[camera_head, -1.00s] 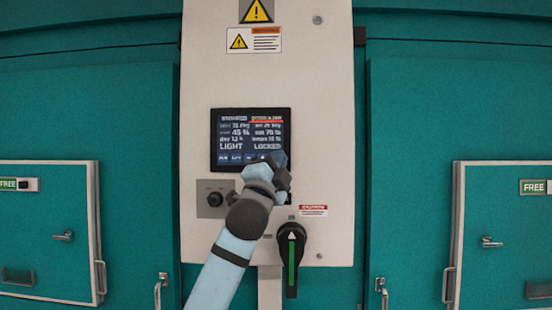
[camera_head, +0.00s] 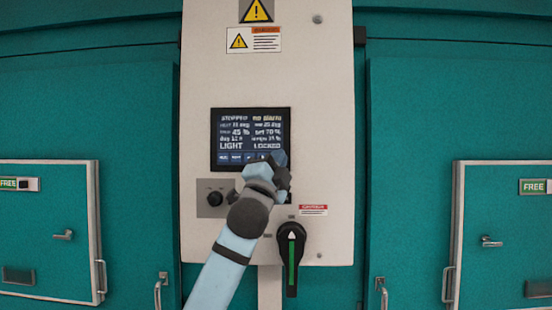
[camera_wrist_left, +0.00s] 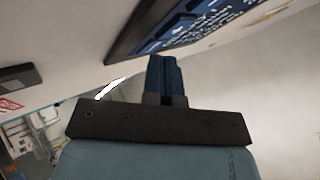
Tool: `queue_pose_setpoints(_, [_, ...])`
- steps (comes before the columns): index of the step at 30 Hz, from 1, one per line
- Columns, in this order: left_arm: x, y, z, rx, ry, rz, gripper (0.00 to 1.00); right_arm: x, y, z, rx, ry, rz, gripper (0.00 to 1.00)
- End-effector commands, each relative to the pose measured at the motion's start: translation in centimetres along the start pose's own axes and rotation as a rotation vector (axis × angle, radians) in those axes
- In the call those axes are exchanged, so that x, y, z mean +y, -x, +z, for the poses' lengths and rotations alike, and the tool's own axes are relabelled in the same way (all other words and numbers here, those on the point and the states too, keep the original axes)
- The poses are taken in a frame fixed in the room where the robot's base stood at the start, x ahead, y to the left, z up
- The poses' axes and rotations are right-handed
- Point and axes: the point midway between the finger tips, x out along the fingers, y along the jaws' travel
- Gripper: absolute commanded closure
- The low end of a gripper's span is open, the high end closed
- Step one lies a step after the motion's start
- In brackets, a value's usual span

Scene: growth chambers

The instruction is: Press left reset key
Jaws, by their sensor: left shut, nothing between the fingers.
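The control screen (camera_head: 240,128) is a dark display on the pale panel, with a row of small blue keys (camera_head: 237,157) along its bottom edge. The key labels are too small to read surely, so I cannot tell which is the reset key. My left gripper (camera_head: 280,158) is shut and empty, at the screen's lower right corner, and hides the right end of the key row. In the left wrist view, its closed blue fingers (camera_wrist_left: 165,76) point toward the edge of the screen (camera_wrist_left: 185,24); I cannot tell if they touch it. My right gripper is not in view.
A black knob (camera_head: 215,199) sits below the screen, left of my arm. A black rotary handle with a green stripe (camera_head: 291,258) is to the right of my forearm. Teal chamber doors with handles (camera_head: 64,235) flank the panel. The panel right of the screen is clear.

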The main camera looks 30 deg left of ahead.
Motion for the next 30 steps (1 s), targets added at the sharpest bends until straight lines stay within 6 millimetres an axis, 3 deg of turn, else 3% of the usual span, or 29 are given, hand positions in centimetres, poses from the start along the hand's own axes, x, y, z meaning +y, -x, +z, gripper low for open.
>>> queue_pose_setpoints(25, [-0.8,1.2,-0.8,0.0,0.0,0.0,1.0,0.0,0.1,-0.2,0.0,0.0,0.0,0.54])
queue_pose_setpoints(30, [-1.6,2.2,-1.6,0.001,0.0,0.001,1.0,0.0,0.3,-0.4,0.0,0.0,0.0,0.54])
